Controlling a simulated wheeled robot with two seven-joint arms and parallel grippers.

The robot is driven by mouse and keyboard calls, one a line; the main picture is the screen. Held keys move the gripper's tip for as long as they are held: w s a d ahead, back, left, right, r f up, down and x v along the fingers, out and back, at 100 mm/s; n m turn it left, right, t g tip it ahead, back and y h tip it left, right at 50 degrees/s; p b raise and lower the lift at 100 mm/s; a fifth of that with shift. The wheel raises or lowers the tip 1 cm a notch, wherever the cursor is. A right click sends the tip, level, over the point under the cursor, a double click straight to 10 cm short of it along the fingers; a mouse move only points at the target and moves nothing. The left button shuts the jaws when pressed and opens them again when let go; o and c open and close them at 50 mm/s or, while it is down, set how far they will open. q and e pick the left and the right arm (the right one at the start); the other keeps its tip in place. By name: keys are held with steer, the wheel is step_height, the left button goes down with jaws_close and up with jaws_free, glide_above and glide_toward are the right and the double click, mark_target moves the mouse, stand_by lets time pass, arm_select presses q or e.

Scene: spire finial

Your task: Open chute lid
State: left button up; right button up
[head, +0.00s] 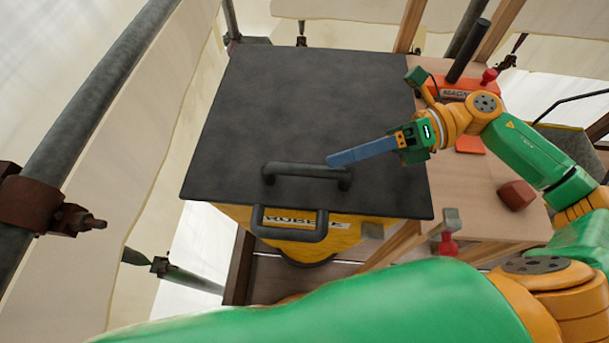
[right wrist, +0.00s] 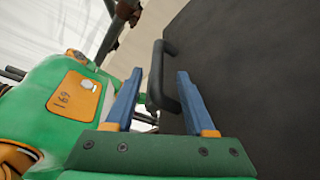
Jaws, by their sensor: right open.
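The dark chute lid (head: 320,105) lies shut and flat over a yellow chute (head: 345,235). A grey bar handle (head: 305,170) stands on the lid near its front edge. My right gripper (head: 330,160) is above the lid with its blue fingertips close to the handle's right end. In the right wrist view, the open fingers (right wrist: 157,75) straddle the line of the handle (right wrist: 160,72), which shows between them; I cannot tell if they touch it. The lid (right wrist: 250,70) fills the right of that view. My left gripper is not in view.
A second bar (head: 290,225) sticks out from the chute's front below the lid. A red block (head: 516,195) and an orange magnet-marked base (head: 465,87) sit on the wooden deck to the right. A scaffold pole (head: 95,85) runs along the left.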

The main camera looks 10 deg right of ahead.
mark_target(305, 166)
steer(key=x, duration=0.2)
steer(key=p+x, duration=0.1)
steer(key=x, duration=0.1)
steer(key=p+x, duration=0.1)
steer(key=x, duration=0.1)
steer(key=shift+s+r, duration=0.1)
steer(key=shift+r, duration=0.2)
steer(key=shift+a+f, duration=0.1)
steer(key=shift+a, duration=0.1)
steer(key=shift+f, duration=0.1)
jaws_close()
stand_by(0.6)
